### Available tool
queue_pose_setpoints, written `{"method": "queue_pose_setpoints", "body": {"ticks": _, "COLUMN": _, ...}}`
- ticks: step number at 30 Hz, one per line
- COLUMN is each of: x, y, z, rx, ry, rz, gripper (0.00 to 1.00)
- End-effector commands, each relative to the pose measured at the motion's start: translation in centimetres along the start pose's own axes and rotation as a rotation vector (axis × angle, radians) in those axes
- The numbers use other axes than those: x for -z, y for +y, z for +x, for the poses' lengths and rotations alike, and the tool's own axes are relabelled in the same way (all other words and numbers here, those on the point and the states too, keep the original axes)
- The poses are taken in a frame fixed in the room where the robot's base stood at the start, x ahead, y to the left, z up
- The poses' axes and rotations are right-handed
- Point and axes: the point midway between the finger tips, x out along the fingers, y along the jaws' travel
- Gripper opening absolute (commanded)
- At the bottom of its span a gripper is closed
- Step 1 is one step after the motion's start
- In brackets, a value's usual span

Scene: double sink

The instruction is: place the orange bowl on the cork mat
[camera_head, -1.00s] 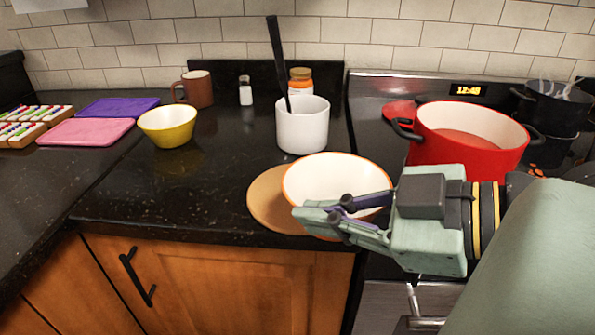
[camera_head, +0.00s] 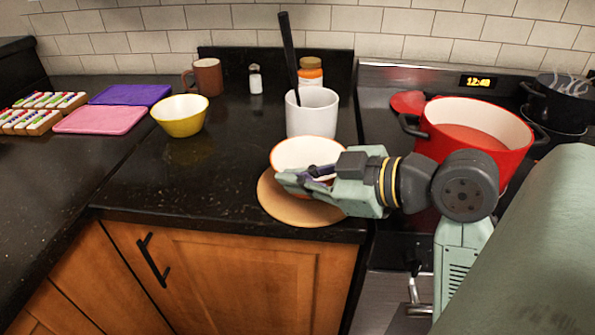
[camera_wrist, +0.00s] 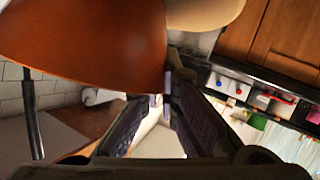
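The orange bowl (camera_head: 303,151) has a white inside and sits over the far part of the round cork mat (camera_head: 300,211) in the head view. My gripper (camera_head: 305,180) is at the bowl's near side, its fingers closed together on the rim. In the wrist view the bowl's orange outer side (camera_wrist: 90,45) fills the upper left, and the fingertips (camera_wrist: 165,90) meet at its edge. Part of the mat (camera_wrist: 205,12) shows beyond it. My gripper hides the bowl's underside in the head view, so I cannot tell whether it touches the mat.
A white pot (camera_head: 312,113) with a black utensil stands close behind the bowl. A red pot (camera_head: 470,135) is on the stove to the right. A yellow bowl (camera_head: 180,117) stands to the left. The counter between it and the mat is clear.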

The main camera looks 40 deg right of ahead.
Motion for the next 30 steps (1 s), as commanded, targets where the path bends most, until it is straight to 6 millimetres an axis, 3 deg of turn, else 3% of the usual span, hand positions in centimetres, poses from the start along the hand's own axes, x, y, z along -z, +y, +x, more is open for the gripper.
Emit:
{"method": "queue_pose_setpoints", "body": {"ticks": 8, "x": -0.32, "y": -0.14, "z": 0.19, "rx": 0.000, "ry": 0.001, "rz": -0.002, "gripper": 0.00}}
{"method": "queue_pose_setpoints", "body": {"ticks": 19, "x": -0.23, "y": -0.11, "z": 0.12, "rx": 0.000, "ry": 0.000, "rz": -0.001, "gripper": 0.25}}
{"method": "queue_pose_setpoints", "body": {"ticks": 30, "x": 0.23, "y": 0.08, "z": -0.13, "rx": 0.000, "ry": -0.001, "rz": 0.000, "gripper": 0.25}}
